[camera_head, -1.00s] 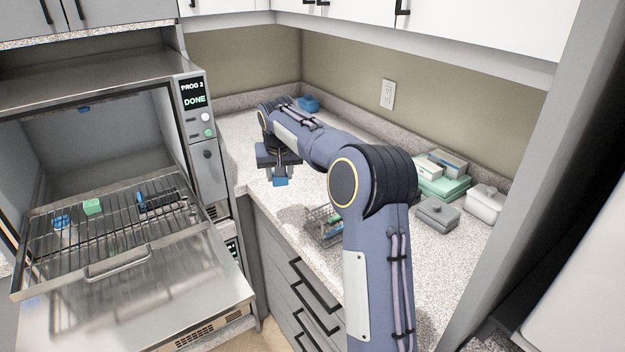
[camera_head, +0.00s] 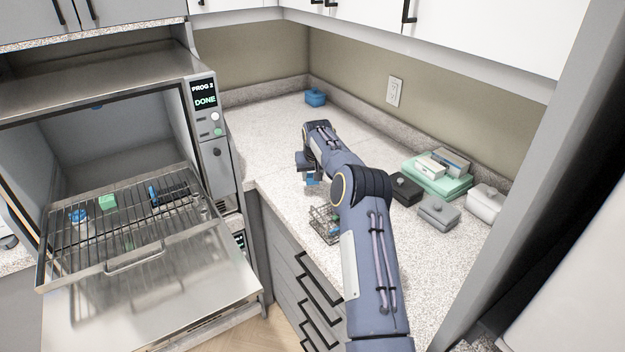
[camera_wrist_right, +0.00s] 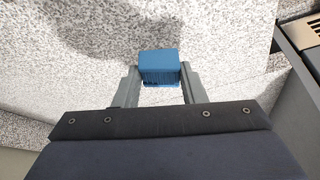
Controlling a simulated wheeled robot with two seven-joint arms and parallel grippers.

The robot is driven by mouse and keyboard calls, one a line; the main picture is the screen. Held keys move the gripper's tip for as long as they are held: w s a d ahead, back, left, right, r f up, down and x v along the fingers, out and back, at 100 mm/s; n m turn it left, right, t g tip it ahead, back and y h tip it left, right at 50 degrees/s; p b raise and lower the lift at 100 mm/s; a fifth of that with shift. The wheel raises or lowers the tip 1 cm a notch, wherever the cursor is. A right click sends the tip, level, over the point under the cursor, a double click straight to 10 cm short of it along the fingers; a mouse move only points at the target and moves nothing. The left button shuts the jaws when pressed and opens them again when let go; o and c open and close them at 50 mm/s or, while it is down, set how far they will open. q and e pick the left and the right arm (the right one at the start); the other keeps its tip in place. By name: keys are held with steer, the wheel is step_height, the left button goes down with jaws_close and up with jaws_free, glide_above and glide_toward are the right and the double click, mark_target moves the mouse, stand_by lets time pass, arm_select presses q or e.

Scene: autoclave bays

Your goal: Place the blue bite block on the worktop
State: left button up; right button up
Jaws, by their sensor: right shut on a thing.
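The blue bite block (camera_wrist_right: 159,65) is held between the two fingertips of my right gripper (camera_wrist_right: 159,78) in the right wrist view. The speckled worktop (camera_wrist_right: 110,28) lies beyond it. In the head view my right gripper (camera_head: 308,176) is over the worktop (camera_head: 262,140), near its front edge, with the small blue block (camera_head: 313,181) at its tip. I cannot tell whether the block touches the worktop. My left gripper is not in view.
An open autoclave at left has a pulled-out rack (camera_head: 125,235) with a green block (camera_head: 107,202) and blue items. A wire basket (camera_head: 325,226), dark box (camera_head: 404,190), grey box (camera_head: 438,212) and teal tray (camera_head: 432,180) stand on the worktop. A blue container (camera_head: 316,97) is at the back.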

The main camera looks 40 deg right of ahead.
mark_target(313, 183)
step_height(313, 183, down, 2)
steer(key=shift+f+p, duration=0.2)
steer(key=shift+p, duration=0.4)
steer(key=shift+f, duration=0.3)
steer(key=shift+f, duration=0.1)
steer(key=o, duration=1)
